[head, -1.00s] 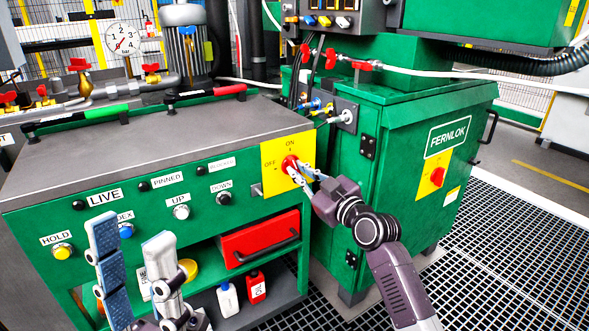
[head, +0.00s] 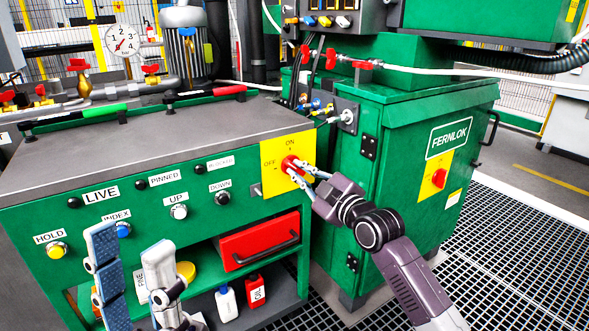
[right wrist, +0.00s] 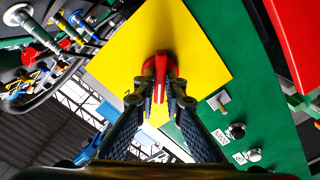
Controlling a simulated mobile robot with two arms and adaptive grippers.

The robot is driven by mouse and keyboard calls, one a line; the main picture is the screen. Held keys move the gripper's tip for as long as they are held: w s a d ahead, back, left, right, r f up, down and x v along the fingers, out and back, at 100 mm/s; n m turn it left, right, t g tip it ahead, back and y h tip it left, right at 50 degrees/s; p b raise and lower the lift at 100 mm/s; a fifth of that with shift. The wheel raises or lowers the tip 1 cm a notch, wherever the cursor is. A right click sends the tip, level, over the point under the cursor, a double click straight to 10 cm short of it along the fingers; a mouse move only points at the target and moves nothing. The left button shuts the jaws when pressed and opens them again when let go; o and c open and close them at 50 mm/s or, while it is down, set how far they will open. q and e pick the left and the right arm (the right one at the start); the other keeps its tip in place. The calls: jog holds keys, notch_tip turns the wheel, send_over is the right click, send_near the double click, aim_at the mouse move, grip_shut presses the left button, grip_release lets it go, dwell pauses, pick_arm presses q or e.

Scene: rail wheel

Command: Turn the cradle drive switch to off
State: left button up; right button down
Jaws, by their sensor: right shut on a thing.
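The cradle drive switch is a red rotary knob (head: 289,164) on a yellow plate (head: 272,183) marked ON at the top and OFF at the left, at the right end of the green console front. My right gripper (head: 296,169) is at the knob, its fingers on either side of it. In the right wrist view the red knob (right wrist: 160,66) sits between the two fingertips (right wrist: 161,84), which are closed on it. Which mark the knob points to is hard to tell behind the fingers. My left gripper (head: 133,268) is open and empty in front of the console's left part.
The console carries HOLD, INDEX, UP and DOWN buttons and LIVE, PINNED and BLOCKED lamps. A red drawer (head: 259,241) and a shelf with bottles lie below the plate. A green FERNLOK cabinet (head: 410,190) with another red switch (head: 439,178) stands at the right.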

jog(key=shift+f, duration=0.1)
jog(key=shift+d+n, duration=0.1)
jog(key=shift+n, duration=2.2)
